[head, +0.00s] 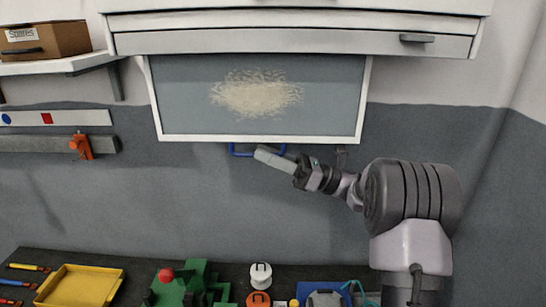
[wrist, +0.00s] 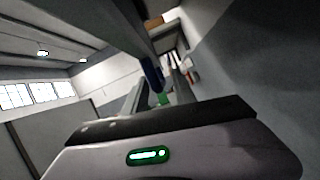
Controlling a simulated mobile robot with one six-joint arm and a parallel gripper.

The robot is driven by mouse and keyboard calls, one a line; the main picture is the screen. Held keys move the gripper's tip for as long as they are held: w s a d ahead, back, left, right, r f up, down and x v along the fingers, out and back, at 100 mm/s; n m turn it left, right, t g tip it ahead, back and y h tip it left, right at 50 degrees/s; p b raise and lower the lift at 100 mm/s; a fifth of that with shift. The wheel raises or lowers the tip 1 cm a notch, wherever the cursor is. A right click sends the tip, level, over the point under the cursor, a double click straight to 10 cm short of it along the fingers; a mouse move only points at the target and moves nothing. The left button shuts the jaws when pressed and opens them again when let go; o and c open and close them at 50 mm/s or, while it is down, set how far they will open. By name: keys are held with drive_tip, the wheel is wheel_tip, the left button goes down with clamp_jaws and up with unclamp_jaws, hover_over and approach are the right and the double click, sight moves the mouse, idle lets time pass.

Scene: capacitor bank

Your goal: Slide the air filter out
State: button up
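The air filter (head: 190,95) is a grey panel in a white frame with a pale dusty patch in its middle. It shows below the white cabinet in the head view. A blue handle (head: 240,154) hangs from its lower edge. My gripper (head: 262,154) reaches in from the right, its fingertips overlapping the handle's right part. In the wrist view, a blue bar, likely the handle (wrist: 152,75), shows near the ends of my fingers (wrist: 158,95). The fingers look apart, but I cannot tell whether they press on the handle.
The white cabinet (head: 290,44) is directly above the filter. A shelf (head: 60,65) with a cardboard box (head: 45,38) is at upper left. Below are a yellow tray (head: 80,285), green blocks (head: 195,285) and small items on a dark bench. The wall below the filter is clear.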

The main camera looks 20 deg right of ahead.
drive_tip(key=b+v, duration=1)
drive_tip(key=v, duration=0.7)
drive_tip(key=shift+d+b, duration=0.15)
drive_tip(key=shift+b, duration=0.2)
